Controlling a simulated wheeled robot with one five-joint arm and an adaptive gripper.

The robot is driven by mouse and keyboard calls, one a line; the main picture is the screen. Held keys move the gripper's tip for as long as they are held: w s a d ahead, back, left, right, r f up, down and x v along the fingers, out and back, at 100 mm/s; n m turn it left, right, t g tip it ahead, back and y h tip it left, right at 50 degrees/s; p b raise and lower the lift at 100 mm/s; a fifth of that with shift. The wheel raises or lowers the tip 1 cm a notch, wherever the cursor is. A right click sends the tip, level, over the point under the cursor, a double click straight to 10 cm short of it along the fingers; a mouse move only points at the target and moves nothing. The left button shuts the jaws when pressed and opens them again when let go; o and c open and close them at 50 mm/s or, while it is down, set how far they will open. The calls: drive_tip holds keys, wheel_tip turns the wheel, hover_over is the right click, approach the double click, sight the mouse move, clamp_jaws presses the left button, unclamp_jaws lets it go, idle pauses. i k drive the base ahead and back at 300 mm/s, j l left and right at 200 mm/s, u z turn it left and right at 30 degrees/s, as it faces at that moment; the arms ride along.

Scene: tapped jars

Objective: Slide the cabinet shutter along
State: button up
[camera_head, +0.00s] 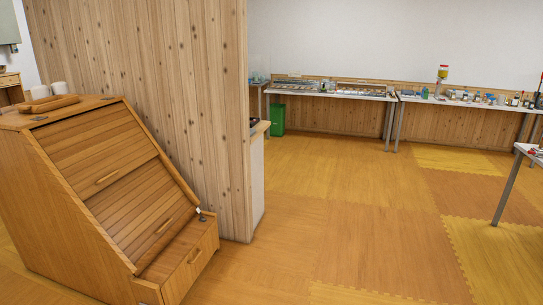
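A wooden cabinet (48,201) with a sloped slatted front stands at the left. Its upper shutter panel (97,150) carries a pale wooden handle (108,177). A second slatted panel (135,205) lies below it, with another handle (164,225) near its lower right edge. At the foot is a box-like drawer front (190,266) with its own small handle. I cannot tell whether the shutter is fully closed. My gripper is not in this view.
A plank partition wall (150,85) stands right behind the cabinet. Tables (330,94) with jars and small items line the back wall. A green bin (277,119) stands under one. A table edge (531,150) juts in at right. The middle floor (350,220) is clear.

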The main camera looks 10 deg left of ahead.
sight(136, 209)
drive_tip(key=i+u, duration=0.2)
drive_tip(key=i, duration=0.3)
drive_tip(key=i+l+u, duration=0.2)
drive_tip(key=i, duration=0.25)
drive_tip(key=i+l+u, duration=0.2)
drive_tip(key=i, duration=0.3)
drive_tip(key=i+u, duration=0.25)
drive_tip(key=u, duration=0.2)
drive_tip(key=i+l+u, duration=0.15)
drive_tip(key=u, duration=0.3)
drive_tip(key=i+l+u, duration=0.2)
drive_tip(key=u, duration=0.3)
drive_tip(key=i+l+u, duration=0.25)
drive_tip(key=u, duration=0.2)
drive_tip(key=i+l+u, duration=0.2)
drive_tip(key=u, duration=0.25)
drive_tip(key=i+l+u, duration=0.15)
drive_tip(key=u, duration=0.3)
drive_tip(key=l+u, duration=0.5)
drive_tip(key=i+l+u, duration=0.1)
drive_tip(key=l+u, duration=0.15)
drive_tip(key=u, duration=0.2)
drive_tip(key=l+u, duration=0.2)
drive_tip(key=l, duration=0.2)
drive_tip(key=i, duration=0.05)
